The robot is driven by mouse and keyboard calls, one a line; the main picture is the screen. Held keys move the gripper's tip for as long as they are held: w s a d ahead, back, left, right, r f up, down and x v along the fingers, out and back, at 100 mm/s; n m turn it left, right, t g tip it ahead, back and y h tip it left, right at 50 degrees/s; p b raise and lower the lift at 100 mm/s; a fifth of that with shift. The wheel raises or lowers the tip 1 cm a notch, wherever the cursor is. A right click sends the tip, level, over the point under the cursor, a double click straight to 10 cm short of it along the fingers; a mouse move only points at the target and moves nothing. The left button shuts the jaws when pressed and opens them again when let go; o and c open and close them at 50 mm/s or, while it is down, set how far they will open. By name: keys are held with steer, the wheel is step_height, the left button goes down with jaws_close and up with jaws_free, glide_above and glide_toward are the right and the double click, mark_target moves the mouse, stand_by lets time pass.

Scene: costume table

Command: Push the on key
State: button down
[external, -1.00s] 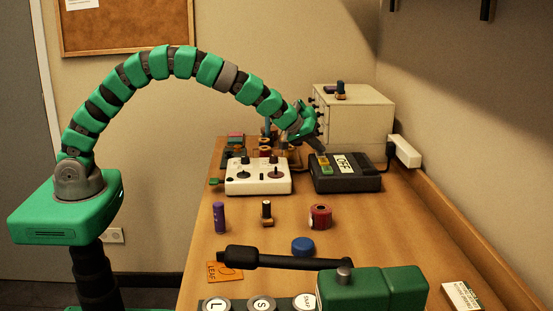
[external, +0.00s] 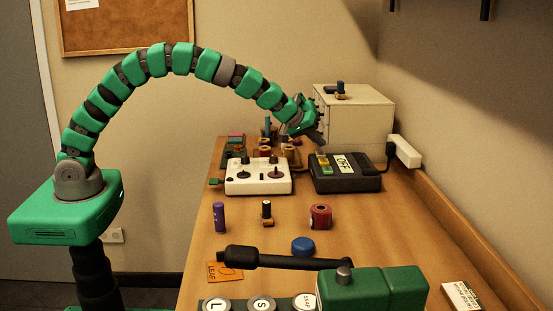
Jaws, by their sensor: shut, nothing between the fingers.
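A black box (external: 343,182) with a white label reading OFF (external: 345,163) sits toward the back right of the table. A small strip of yellow and green keys (external: 323,162) lies on its top, left of the label. I cannot read which key is the on key. My gripper (external: 321,143) is shut and empty, at the end of the green segmented arm. Its tip is just above the far end of the key strip and looks apart from it.
A white control box (external: 258,176) with knobs stands to the left. A cream drawer cabinet (external: 354,120) is behind the black box, and a white power strip (external: 404,151) is to its right. Spools and a blue disc (external: 302,245) stand in front. A green press (external: 370,291) is nearest.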

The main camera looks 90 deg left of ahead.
steer(key=shift+r, duration=2.8)
steer(key=shift+r, duration=0.15)
step_height(320, 180, up, 13)
steer(key=m+t, duration=0.1)
steer(key=m, duration=0.1)
glide_above(317, 153)
steer(key=s+d, duration=0.2)
steer(key=s, duration=0.3)
steer(key=s+d+r+m+t, duration=0.25)
steer(key=s+r, duration=0.45)
steer(key=r, duration=0.6)
steer(key=s+d+r+m+t+h, duration=0.1)
steer(key=s+d+r+m, duration=0.1)
steer(key=s+r, duration=0.7)
steer(key=s+d+r+m+t+h, duration=0.1)
steer(key=s+d+r+m+t, duration=0.1)
steer(key=s+r+m, duration=0.3)
steer(key=s+r, duration=0.4)
steer(key=s, duration=0.4)
steer(key=shift+s+d+r, duration=0.2)
steer(key=shift+s+r, duration=0.05)
steer(key=shift+s, duration=0.05)
